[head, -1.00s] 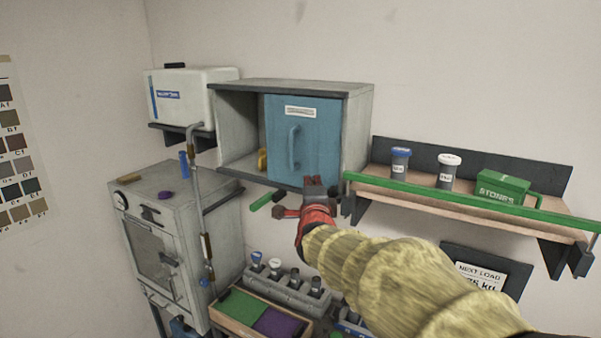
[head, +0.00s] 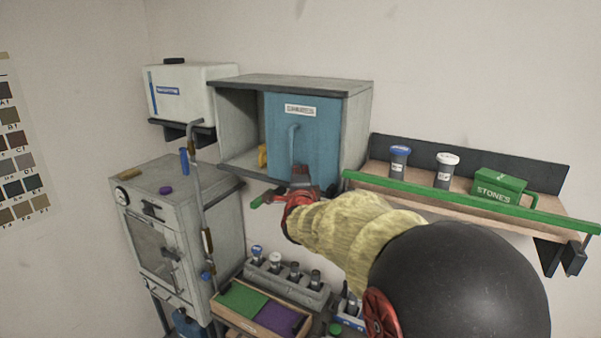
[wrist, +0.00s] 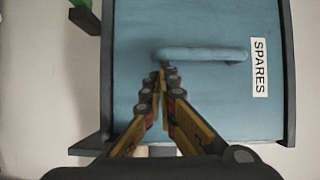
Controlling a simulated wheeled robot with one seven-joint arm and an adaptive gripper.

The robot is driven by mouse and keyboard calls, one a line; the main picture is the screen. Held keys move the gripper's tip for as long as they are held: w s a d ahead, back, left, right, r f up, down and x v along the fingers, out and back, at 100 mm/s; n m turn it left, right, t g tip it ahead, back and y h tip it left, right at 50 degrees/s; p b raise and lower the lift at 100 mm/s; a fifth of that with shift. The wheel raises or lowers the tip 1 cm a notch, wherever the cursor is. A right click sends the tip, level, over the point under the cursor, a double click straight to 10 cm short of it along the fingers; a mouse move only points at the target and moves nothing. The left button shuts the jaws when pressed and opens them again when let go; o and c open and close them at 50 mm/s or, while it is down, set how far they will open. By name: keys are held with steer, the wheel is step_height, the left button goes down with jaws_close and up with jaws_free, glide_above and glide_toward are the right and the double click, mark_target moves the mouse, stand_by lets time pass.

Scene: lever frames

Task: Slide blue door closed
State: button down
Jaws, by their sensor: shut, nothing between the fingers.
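The blue door (head: 318,135) covers the right part of the grey wall cabinet (head: 290,82); the left part of the cabinet stands open. The door has an upright bar handle (head: 292,143) near its left edge and a SPARES label. My gripper (head: 299,172) is shut and empty in front of the door, near the handle's lower end. In the wrist view, turned sideways, the fingertips (wrist: 163,75) sit right beside the handle (wrist: 200,54), on its right side as the head sees it. I cannot tell if they touch it. The fingers hide a little of the handle's lower end.
A yellow item (head: 262,156) stands inside the open part. A green-railed shelf (head: 440,193) holding containers is to the right, close to my arm. A vertical pipe (head: 199,200) and an oven-like cabinet (head: 150,240) are to the left. A bottle rack (head: 285,284) lies below.

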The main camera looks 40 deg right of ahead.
steer(key=w+a, duration=0.4)
steer(key=w, duration=0.7)
steer(key=w+a+p, duration=0.1)
steer(key=w+a, duration=0.4)
steer(key=w, duration=0.6)
steer(key=shift+w+a+p, duration=0.15)
steer(key=shift+p, duration=0.15)
steer(key=shift+f, duration=0.1)
